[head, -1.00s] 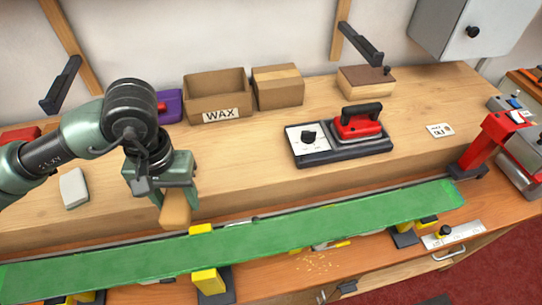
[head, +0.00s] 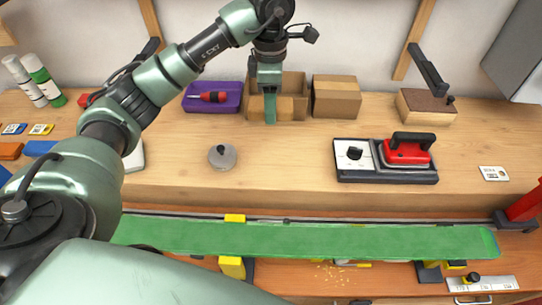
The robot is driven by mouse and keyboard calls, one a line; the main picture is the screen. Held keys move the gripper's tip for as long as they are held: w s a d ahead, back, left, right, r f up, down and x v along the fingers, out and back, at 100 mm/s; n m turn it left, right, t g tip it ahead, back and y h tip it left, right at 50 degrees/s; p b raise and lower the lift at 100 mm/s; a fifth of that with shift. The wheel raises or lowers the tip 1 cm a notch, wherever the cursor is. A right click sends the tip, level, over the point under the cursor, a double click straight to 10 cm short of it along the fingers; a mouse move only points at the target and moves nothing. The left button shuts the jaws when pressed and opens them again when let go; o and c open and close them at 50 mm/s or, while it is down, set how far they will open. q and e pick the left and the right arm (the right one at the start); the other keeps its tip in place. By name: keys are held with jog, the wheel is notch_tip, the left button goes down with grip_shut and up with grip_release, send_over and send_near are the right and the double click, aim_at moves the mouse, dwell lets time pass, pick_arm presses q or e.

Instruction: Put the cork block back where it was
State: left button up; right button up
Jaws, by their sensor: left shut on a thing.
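My left gripper (head: 270,108) is at the back of the bench, pointing down in front of the open cardboard box (head: 299,84). It is shut on the tan cork block (head: 285,109), which shows on both sides of the fingers. The block covers the box's front; whether it touches the box or the bench, I cannot tell. The box's WAX label is hidden now. My right gripper is out of view.
A closed carton (head: 336,97) stands right of the box, a purple tray (head: 196,103) with a red-handled tool left. A grey knobbed disc (head: 222,157) and a red iron on its base (head: 385,175) stand nearer. A green-topped ski (head: 330,240) runs along the front.

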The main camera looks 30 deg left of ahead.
pick_arm(q)
jog(key=p, duration=0.3)
send_over(271, 162)
notch_tip(271, 162, down, 14)
jog(key=shift+a+f, duration=0.1)
notch_tip(271, 162, down, 4)
jog(key=shift+f+p, duration=0.1)
jog(key=shift+p, duration=0.45)
jog(key=shift+w, duration=0.1)
jog(key=shift+f, duration=0.15)
jog(key=shift+f+b, duration=0.15)
jog(key=shift+b, duration=0.15)
jog(key=o, duration=1.3)
jog(key=shift+r, duration=0.2)
